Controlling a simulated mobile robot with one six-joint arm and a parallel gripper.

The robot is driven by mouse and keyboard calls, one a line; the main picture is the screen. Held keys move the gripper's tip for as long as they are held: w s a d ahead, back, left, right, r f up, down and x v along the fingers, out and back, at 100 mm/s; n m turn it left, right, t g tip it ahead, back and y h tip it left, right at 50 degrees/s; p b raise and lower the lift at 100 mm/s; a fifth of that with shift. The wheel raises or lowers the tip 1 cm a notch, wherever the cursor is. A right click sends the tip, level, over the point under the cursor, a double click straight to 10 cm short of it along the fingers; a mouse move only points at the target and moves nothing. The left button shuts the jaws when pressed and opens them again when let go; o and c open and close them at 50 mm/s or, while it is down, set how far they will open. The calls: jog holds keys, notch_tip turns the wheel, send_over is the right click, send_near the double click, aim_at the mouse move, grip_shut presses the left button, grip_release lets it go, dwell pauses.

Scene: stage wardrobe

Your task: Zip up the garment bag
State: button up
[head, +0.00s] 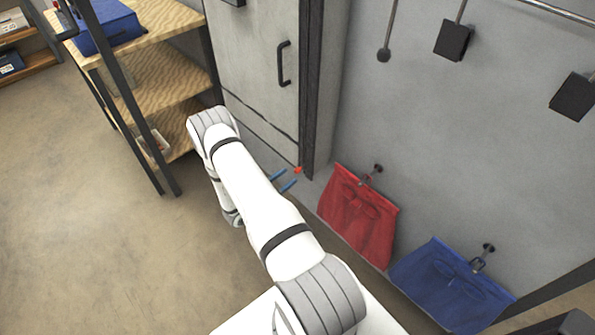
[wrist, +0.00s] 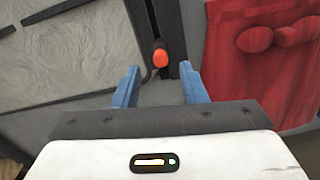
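A small orange-red knob (head: 298,170), perhaps the zip pull, sits low beside a dark upright strip (head: 313,90).
A grey door (head: 255,70) with a dark handle (head: 284,63) stands left of the strip. A red cloth item (head: 355,215) and a blue one (head: 450,285) hang low on the right wall. A wooden shelf unit (head: 160,75) stands left. Open floor (head: 80,240) lies at left.

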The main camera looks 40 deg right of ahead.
aim_at(297, 169)
jog(key=d, duration=0.5)
jog(key=shift+w+d, duration=0.15)
jog(key=shift+d, duration=0.15)
jog(key=shift+c, duration=0.6)
grip_shut()
jog(key=shift+d, duration=0.1)
